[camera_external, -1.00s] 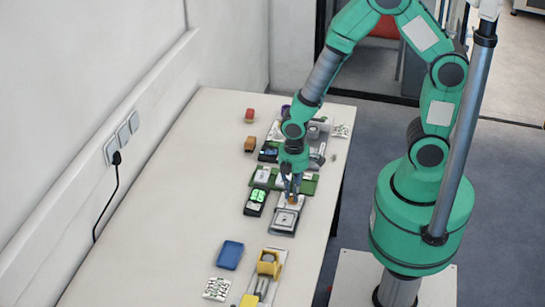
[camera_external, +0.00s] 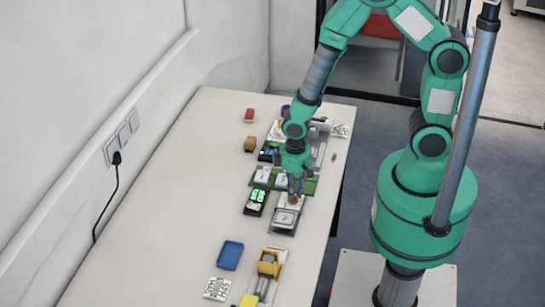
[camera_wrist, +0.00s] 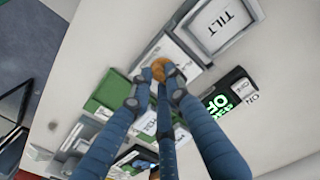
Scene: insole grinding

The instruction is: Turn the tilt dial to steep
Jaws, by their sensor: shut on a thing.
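The tilt unit (camera_external: 285,218) is a grey panel with a framed plate. In the wrist view its plate (camera_wrist: 222,22) reads TILT. An orange-brown round dial (camera_wrist: 160,68) sits on the panel beside the plate. My gripper (camera_wrist: 158,76) is shut on the dial, with fingertips around it. In the external view my gripper (camera_external: 295,195) points down at the far end of the tilt unit. The fingers cover part of the dial, and its pointer and any steep mark cannot be made out.
A black switch box (camera_external: 255,202) with green lit text stands just left of the tilt unit. Green trays (camera_external: 308,187) lie behind. A blue tray (camera_external: 230,255) and a yellow fixture (camera_external: 269,263) are nearer the front. The table's left side is mostly clear.

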